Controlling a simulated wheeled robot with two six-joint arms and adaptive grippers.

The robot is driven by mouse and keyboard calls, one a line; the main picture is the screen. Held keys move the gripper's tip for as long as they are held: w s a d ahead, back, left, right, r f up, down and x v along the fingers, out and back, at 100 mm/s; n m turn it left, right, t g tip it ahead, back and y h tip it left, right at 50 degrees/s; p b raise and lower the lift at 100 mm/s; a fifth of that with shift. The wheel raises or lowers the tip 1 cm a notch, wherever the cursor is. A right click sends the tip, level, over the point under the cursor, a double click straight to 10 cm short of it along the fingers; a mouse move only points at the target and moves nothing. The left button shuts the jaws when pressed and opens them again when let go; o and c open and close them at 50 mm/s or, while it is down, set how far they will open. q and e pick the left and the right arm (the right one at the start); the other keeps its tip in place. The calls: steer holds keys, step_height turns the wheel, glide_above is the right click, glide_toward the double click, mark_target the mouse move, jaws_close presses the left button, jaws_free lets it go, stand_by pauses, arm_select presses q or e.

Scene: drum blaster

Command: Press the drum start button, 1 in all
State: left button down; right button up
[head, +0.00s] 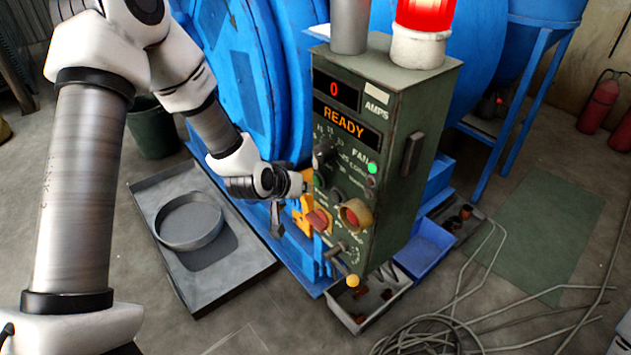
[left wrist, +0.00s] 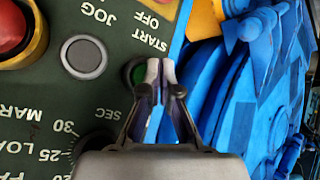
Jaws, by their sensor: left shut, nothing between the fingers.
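The green control box (head: 418,190) stands in front of the blue drum machine. Its display (head: 345,121) reads READY, with a red 0 above. In the left wrist view, the green start button (left wrist: 136,74) sits by the START label, partly hidden behind my fingers. My left gripper (head: 303,186) is at the left edge of the panel in the head view. It is shut and empty, its fingertips (left wrist: 161,66) overlapping the button's right side in the left wrist view. I cannot tell whether they touch it. My right gripper is out of view.
A grey jog button (left wrist: 84,57) and a red stop button (left wrist: 14,28) in a yellow ring are nearby. A yellow-tipped lever (head: 352,280) sticks out below the panel. A pan (head: 189,222) lies on a floor tray. Loose cables (head: 440,335) lie at front right.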

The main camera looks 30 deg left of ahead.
arm_select(q)
steer(key=shift+w+d, duration=0.15)
steer(key=shift+w, duration=0.2)
